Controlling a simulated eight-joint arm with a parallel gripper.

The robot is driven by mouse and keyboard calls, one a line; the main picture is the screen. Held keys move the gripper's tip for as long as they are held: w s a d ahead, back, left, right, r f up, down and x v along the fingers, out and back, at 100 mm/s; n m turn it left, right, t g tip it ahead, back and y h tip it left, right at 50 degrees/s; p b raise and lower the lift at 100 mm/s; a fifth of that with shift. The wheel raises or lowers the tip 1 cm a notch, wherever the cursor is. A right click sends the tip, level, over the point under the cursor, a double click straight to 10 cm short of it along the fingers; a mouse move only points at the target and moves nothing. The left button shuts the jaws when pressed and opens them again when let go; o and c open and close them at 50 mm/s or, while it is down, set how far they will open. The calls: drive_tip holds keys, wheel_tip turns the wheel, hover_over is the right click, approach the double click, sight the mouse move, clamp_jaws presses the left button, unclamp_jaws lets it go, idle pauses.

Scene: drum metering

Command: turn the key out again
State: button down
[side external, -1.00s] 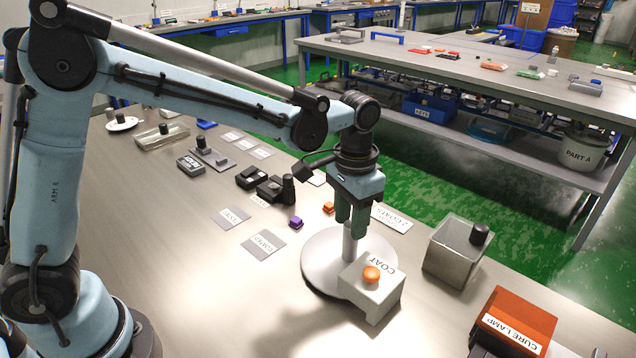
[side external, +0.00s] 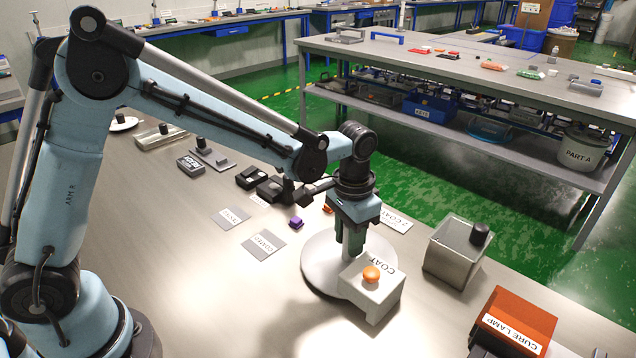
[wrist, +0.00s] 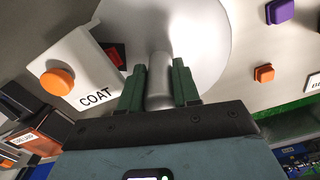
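My gripper (side external: 350,252) points down over the middle of a round pale disc (side external: 313,268) and is low above it. In the wrist view its two green fingers (wrist: 158,68) stand on either side of a pale upright post (wrist: 159,85) at the disc's centre. I cannot tell whether the fingers press on the post or stand just clear of it. A white box labelled COAT (side external: 375,297) with an orange button (side external: 371,273) stands at the disc's front edge; it also shows in the wrist view (wrist: 88,72). I cannot make out a key.
A grey open bin (side external: 447,262) with a black knob and an orange CURE LAMP box (side external: 516,318) stand to the right. A purple block (side external: 296,223) and an orange block (side external: 328,209) lie behind the disc. The bench at front left is clear.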

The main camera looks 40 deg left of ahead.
drive_tip(key=shift+n, duration=0.5)
drive_tip(key=shift+d+n, duration=0.1)
drive_tip(key=shift+n, duration=5.5)
drive_tip(key=shift+w+d+n, duration=0.1)
drive_tip(key=shift+n, duration=5.4)
drive_tip(key=shift+w+n, duration=0.1)
drive_tip(key=shift+n, duration=0.4)
drive_tip(key=c, duration=1.1)
unclamp_jaws()
